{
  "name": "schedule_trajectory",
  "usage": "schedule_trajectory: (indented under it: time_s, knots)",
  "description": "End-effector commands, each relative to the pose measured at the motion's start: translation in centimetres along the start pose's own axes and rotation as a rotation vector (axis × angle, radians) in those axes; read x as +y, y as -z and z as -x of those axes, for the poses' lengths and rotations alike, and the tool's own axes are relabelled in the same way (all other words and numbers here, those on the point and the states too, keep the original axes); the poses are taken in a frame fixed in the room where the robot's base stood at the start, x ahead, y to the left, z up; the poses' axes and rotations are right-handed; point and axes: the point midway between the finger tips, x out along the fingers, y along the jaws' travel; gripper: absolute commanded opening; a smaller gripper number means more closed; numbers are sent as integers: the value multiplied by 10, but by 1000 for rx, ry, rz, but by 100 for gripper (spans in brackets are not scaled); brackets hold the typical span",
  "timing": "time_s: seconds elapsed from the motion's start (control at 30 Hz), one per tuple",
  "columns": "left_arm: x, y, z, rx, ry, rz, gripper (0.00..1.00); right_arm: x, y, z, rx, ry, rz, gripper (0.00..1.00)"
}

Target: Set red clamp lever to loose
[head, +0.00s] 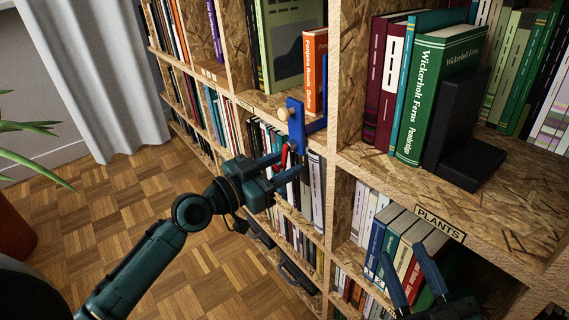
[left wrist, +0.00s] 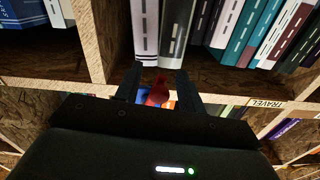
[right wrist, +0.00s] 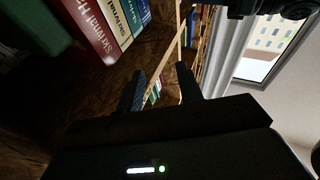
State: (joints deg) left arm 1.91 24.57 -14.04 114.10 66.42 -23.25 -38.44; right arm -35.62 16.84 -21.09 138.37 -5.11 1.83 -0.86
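The red clamp lever (head: 284,156) hangs below the blue clamp (head: 296,126) on the front edge of a shelf board. My left gripper (head: 286,165) is at the lever, one finger on each side of it. The left wrist view shows the lever (left wrist: 157,91) between the two spread fingers, with a gap on either side. The fingers partly hide it in the head view. A wooden knob (head: 283,114) sticks out of the clamp. My right gripper (head: 408,268) is open and empty at the lower right, in front of the shelf labelled PLANTS.
The bookcase with several books fills the right side. An orange book (head: 315,72) stands just behind the clamp. A black bookend (head: 462,145) stands on the upper right shelf. The parquet floor (head: 150,190) in front of the bookcase is clear; a plant (head: 30,150) is at the far left.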

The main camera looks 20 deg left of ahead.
Motion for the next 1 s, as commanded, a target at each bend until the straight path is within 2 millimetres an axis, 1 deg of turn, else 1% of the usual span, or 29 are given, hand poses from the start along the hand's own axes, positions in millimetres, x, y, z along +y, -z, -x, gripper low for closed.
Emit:
schedule_trajectory:
  time_s: [0.03,0.07,0.5,0.67,0.87,1.0]
  knots:
    - [0,0,0,0,0,0,38,0,0,0,0,0,0,36]
    - [0,0,0,0,0,0,36,0,0,0,0,0,0,36]
    - [0,0,0,0,0,0,0,0,0,1,0,0,0,36]
    - [1,1,0,0,0,13,0,0,2,0,0,0,1,36]
    - [10,3,0,-1,-1,183,0,2,10,0,-2,-1,27,36]
    - [14,2,0,0,-2,268,0,2,0,4,-31,-4,46,36]
